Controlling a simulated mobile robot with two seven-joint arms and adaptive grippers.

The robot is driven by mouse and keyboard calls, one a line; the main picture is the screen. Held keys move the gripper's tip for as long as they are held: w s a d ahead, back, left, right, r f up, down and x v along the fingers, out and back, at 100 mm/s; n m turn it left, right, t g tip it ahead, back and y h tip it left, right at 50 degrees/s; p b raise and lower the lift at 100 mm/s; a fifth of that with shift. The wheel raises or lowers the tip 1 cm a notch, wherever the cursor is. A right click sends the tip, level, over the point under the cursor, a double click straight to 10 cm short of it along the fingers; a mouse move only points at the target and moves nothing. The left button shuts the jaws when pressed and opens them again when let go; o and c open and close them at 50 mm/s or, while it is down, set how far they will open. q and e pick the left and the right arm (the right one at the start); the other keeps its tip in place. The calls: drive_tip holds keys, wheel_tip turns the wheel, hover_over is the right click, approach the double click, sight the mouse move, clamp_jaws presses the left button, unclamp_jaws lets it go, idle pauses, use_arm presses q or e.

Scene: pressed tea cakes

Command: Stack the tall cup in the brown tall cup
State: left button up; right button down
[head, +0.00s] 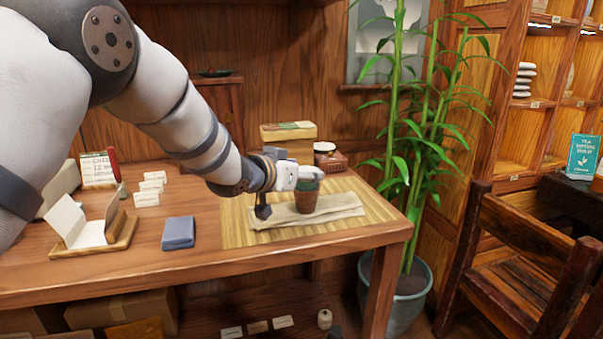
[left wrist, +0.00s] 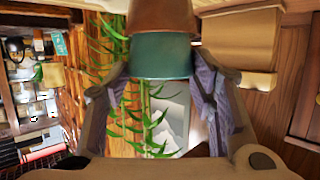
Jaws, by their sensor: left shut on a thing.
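The teal tall cup (left wrist: 161,58) is between the two fingers of my left gripper (head: 306,176), which is shut on it. The brown tall cup (head: 306,198) stands upright on a pale cloth. The lower part of the teal cup sits inside the brown cup, and its upper part shows above the brown rim. The brown cup also shows in the left wrist view (left wrist: 162,16), where the picture is upside down. How deep the teal cup sits is hidden by the brown wall. My right gripper is not in view.
The cloth (head: 270,218) lies on a bamboo mat (head: 350,232) at the table's right end. Behind are a stacked box (head: 288,148) and a reddish tin (head: 330,160). A blue folded cloth (head: 178,233) and a card stand (head: 95,235) lie left. A plant (head: 420,140) stands beyond the right edge.

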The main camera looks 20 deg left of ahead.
use_arm(q)
drive_tip(key=shift+f, duration=0.35)
drive_tip(key=o, duration=1.2)
drive_tip(key=shift+r, duration=0.45)
drive_tip(key=p+v, duration=0.2)
drive_tip(key=v, duration=1)
drive_tip(key=shift+p, duration=0.3)
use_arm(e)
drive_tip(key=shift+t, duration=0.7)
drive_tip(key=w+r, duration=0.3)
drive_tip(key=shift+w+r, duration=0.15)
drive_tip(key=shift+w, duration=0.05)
use_arm(q)
drive_tip(key=shift+f, duration=0.1)
